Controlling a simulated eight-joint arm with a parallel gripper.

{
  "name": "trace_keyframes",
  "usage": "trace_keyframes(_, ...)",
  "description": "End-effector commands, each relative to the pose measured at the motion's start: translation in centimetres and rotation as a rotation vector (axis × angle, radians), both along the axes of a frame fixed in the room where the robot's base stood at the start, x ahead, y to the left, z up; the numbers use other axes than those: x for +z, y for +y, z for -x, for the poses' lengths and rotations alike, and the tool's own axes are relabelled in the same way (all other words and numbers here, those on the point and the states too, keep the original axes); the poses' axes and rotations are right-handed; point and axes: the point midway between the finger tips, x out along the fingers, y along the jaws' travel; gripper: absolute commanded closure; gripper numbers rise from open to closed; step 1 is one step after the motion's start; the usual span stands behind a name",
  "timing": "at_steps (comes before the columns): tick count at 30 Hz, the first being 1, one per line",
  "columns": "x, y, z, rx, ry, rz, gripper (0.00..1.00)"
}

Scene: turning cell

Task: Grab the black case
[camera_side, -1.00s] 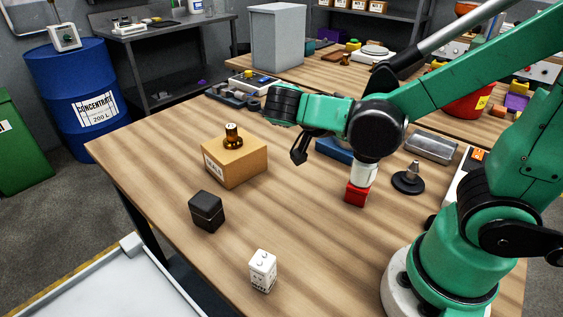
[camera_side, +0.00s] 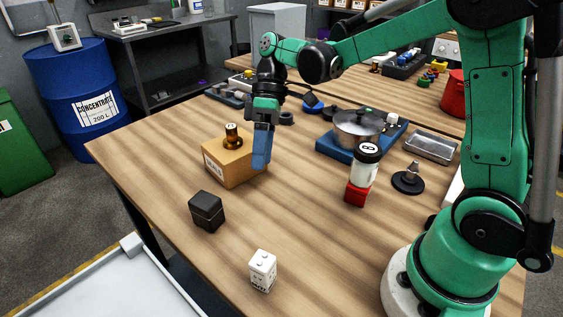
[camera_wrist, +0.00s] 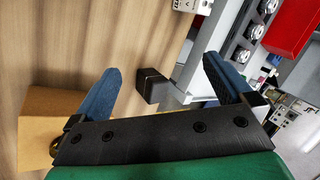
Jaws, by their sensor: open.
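The black case (camera_side: 207,212) is a small dark box standing on the wooden table, in front of the cardboard box in the side view. It also shows in the wrist view (camera_wrist: 151,86), beyond my fingers and between them in the picture. My gripper (camera_side: 262,150) points down beside the right side of the cardboard box, behind and to the right of the case and apart from it. In the wrist view my gripper (camera_wrist: 165,88) has its two blue fingers spread wide, with nothing held between them.
A cardboard box (camera_side: 226,164) with a brown bottle (camera_side: 233,136) on top stands close to my gripper. A white block (camera_side: 263,270) stands at the table's front. A white jar (camera_side: 364,168) sits on a red block (camera_side: 357,194). Bare tabletop lies between these and the case.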

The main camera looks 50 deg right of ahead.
Motion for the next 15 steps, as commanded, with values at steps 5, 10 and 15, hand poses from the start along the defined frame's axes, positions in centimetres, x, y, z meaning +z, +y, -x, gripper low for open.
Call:
trace_keyframes(5, 2.2, 0.4, -3.5, 0.293, -0.389, -0.395, 0.0)
trace_keyframes(10, 4.7, -0.2, -6.1, 0.485, -0.802, -0.629, 0.0)
trace_keyframes(15, 1.3, -0.4, -6.8, 0.54, -0.933, -0.679, 0.0)
